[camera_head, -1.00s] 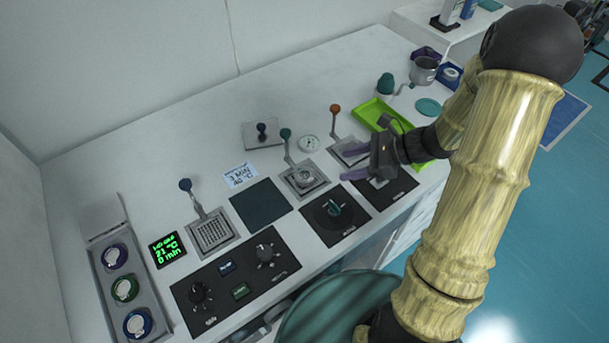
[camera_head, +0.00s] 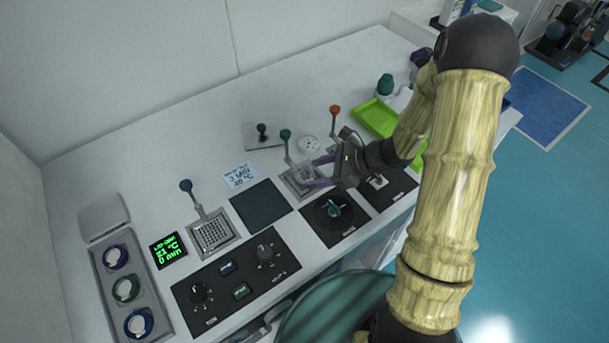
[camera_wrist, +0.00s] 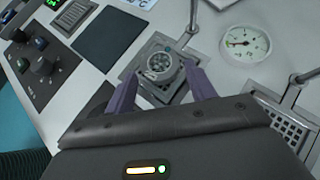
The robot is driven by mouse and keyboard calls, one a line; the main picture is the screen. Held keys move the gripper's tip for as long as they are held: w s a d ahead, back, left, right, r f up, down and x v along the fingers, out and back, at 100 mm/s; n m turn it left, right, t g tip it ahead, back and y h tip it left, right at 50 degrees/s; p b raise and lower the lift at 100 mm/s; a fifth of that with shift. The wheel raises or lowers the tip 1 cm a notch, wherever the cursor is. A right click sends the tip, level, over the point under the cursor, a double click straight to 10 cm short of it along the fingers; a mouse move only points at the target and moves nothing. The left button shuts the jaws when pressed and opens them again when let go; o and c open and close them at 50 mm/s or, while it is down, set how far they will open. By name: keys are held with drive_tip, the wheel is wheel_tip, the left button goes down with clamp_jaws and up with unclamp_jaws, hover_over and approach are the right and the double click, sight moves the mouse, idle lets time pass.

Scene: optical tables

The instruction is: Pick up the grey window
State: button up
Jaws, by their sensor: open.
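The grey window (camera_wrist: 160,64) looks like a small round grey piece with a pale patterned face. It sits on a square metal plate (camera_wrist: 137,68) in the bench top. In the head view the window (camera_head: 303,175) is partly hidden by my gripper (camera_head: 319,171). My gripper (camera_wrist: 158,88) is open, its two purple fingers reaching down on either side of the window in the wrist view. I cannot tell whether the fingers touch it. Nothing is held.
A lever with a green knob (camera_head: 285,134) stands behind the plate, and an orange-knobbed lever (camera_head: 334,109) stands to the right. A round dial gauge (camera_wrist: 245,43) lies close by. A dark square pad (camera_head: 261,205) is to the left.

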sight(312, 176)
drive_tip(key=shift+x, duration=1.25)
drive_tip(key=c, duration=0.6)
drive_tip(key=shift+r, duration=0.1)
wheel_tip(312, 176, up, 10)
drive_tip(key=shift+f, duration=0.1)
